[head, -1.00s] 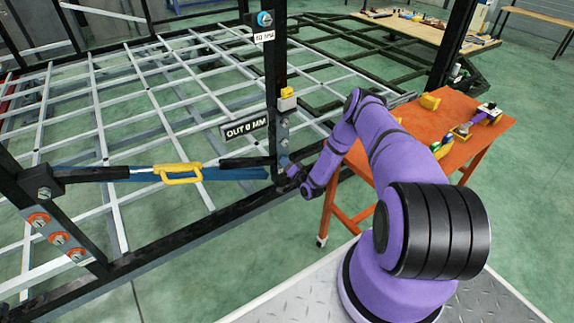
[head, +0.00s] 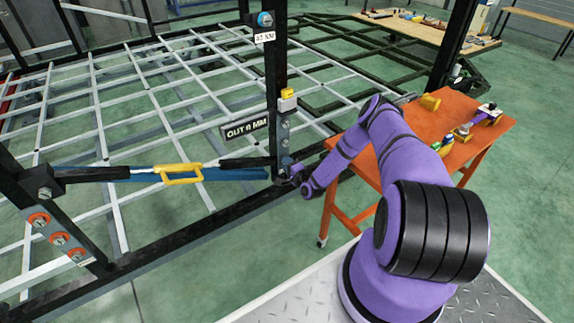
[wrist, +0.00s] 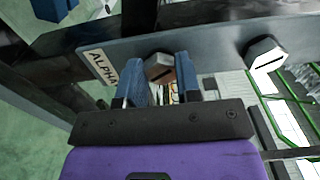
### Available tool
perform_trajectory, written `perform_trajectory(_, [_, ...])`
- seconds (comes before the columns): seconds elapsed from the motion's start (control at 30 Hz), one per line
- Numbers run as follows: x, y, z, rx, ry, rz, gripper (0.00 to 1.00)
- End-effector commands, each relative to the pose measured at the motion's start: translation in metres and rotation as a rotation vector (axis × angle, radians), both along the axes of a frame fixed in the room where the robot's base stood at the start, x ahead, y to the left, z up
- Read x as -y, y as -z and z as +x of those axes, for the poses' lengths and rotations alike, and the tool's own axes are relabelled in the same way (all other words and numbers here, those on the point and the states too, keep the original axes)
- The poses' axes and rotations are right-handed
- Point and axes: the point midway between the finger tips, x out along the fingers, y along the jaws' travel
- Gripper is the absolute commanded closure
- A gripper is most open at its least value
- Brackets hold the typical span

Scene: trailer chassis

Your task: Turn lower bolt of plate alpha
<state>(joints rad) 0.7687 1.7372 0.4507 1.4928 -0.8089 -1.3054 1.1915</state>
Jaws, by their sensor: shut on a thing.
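Plate alpha (wrist: 215,42) is a grey plate with an "ALPHA" label (wrist: 103,66) at its left end in the wrist view. It also shows on the dark upright post in the head view (head: 284,128). My gripper (wrist: 158,70) has its two blue fingers on either side of the hex bolt (wrist: 159,66) nearest the label, and is shut on it. This bolt head is brownish with a dark slot. A second, paler hex bolt (wrist: 265,54) sits further right on the plate, clear of the fingers. In the head view my gripper (head: 292,172) is at the post's foot.
A sign reading "OUT 0 MM" (head: 245,129) stands beside the post. An orange table (head: 480,140) with tools is close on the right of my arm.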

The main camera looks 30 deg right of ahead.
Motion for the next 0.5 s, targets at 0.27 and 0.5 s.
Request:
perform_trajectory(0.27, [0.0006,0.0032,-0.0030,-0.007,0.001,0.007,0.92])
perform_trajectory(0.5, [0.0007,0.0028,-0.0026,-0.006,0.001,0.006,0.45])
